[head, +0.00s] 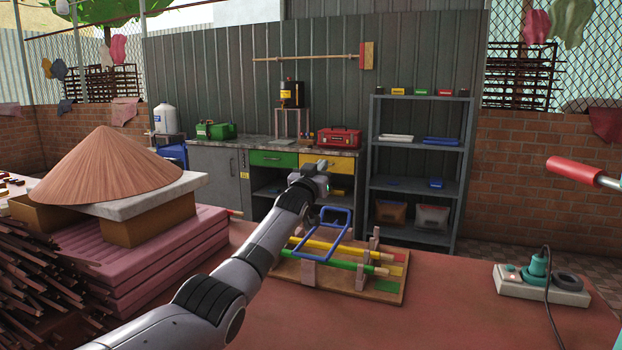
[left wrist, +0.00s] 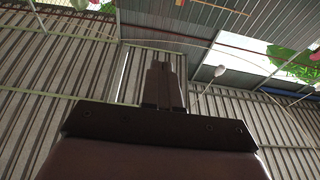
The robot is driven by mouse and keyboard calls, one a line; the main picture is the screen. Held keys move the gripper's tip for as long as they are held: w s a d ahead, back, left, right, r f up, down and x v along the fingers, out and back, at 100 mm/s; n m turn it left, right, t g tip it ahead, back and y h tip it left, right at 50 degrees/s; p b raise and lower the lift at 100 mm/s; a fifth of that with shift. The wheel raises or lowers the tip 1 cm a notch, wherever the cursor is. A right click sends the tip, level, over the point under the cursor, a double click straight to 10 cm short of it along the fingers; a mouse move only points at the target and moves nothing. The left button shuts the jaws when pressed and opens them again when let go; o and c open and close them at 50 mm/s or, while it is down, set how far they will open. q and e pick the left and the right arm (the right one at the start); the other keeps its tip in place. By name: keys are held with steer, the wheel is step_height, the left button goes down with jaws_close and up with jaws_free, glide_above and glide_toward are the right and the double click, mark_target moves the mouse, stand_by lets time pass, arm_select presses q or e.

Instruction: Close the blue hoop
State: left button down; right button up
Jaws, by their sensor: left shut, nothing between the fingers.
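The blue hoop (head: 350,223) is a rectangular bar frame on a wooden board (head: 395,292) in the head view. It stands tilted up, its upper end raised above a yellow rod and a green rod. My left gripper (head: 322,178) is above the hoop's upper end, slightly left of it. The two look apart, though the depth between them is hard to judge. The gripper is shut and empty; its closed fingers also show in the left wrist view (left wrist: 164,82), against metal wall and roof. My right gripper is not in view.
My left forearm hides part of the red table (head: 450,270) left of the board. A power strip (head: 540,287) with a plug and cable lies at right. A red handle (head: 572,170) juts in at right. Pink stacked slabs (head: 150,255) and a straw hat (head: 110,168) stand left.

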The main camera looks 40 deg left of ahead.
arm_select(q)
steer(key=shift+v, duration=2.9)
